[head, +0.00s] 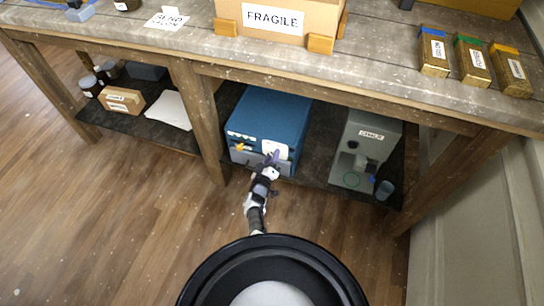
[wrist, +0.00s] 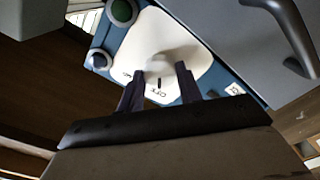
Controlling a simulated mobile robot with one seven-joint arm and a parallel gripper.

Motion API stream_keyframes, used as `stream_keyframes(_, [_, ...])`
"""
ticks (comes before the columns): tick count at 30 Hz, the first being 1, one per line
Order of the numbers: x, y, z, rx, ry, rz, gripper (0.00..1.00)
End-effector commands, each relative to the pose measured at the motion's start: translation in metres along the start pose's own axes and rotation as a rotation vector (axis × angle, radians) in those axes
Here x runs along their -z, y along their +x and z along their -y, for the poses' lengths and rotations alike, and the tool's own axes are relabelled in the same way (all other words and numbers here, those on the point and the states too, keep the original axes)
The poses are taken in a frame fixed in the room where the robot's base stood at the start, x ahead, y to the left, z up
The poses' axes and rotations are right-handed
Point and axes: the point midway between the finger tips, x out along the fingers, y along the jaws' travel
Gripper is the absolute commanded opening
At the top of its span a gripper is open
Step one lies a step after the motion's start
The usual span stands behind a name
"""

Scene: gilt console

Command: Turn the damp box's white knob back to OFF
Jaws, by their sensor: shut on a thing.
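The damp box (head: 270,112) is a blue cabinet on the lower shelf. Its front carries a white plate (wrist: 196,52), also in the head view (head: 278,147). The white knob (wrist: 160,67) sits on this plate. My gripper (wrist: 159,80) has its two dark fingers on either side of the knob, shut on it. A short dark mark shows on the knob's near side, close to small lettering on the plate; I cannot read its setting surely. In the head view my gripper (head: 270,161) is at the box front and hides the knob.
A grey panel with a curved handle (wrist: 292,35) is at right. A table leg (head: 200,115) is at left.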

Motion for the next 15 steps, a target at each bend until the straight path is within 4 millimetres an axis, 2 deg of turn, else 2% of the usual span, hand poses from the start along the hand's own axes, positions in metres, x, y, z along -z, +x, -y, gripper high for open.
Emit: stream_keyframes(15, [0.0014, 0.0011, -0.0004, -0.001, -0.031, -0.002, 0.12])
